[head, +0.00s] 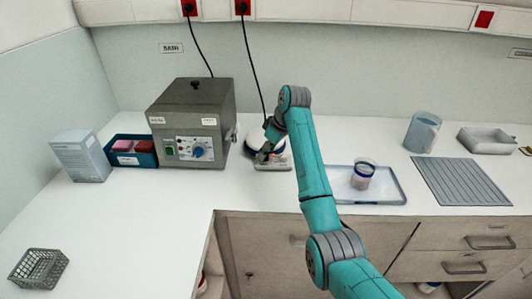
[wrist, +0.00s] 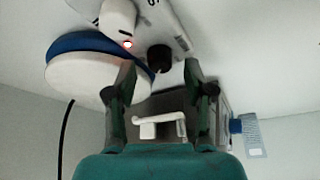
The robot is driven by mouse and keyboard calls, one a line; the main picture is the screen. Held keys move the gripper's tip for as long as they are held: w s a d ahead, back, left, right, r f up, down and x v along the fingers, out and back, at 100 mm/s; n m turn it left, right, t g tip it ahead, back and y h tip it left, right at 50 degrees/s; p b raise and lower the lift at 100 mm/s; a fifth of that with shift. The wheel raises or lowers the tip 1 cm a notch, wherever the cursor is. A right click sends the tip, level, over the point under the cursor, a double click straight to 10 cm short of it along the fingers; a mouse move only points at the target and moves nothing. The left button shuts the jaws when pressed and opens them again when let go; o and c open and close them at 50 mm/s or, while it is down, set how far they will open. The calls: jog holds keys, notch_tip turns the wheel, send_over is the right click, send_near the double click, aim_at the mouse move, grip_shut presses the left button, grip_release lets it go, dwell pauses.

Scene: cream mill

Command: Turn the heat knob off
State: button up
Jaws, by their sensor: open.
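A low hotplate device (head: 280,166) stands on the counter right of the grey bath, partly hidden by my arm. The wrist view shows its round white top with a blue band (wrist: 85,75). Its panel carries a white knob (wrist: 118,17), a dark knob (wrist: 159,58) and a lit red light (wrist: 127,44). I cannot read which knob is for heat. My gripper (head: 266,153) is at the front of this device. In the wrist view my gripper (wrist: 160,76) is open, with the dark knob just beyond and between its fingertips; contact is not clear.
The grey bath (head: 216,100) with a blue knob (head: 198,152) stands close on the left. A tray (head: 392,185) with a blue-rimmed cup (head: 363,174) lies to the right. A blue jug (head: 422,132) stands farther right. The front left counter is mostly clear.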

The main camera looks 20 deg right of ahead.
jog(key=v, duration=0.6)
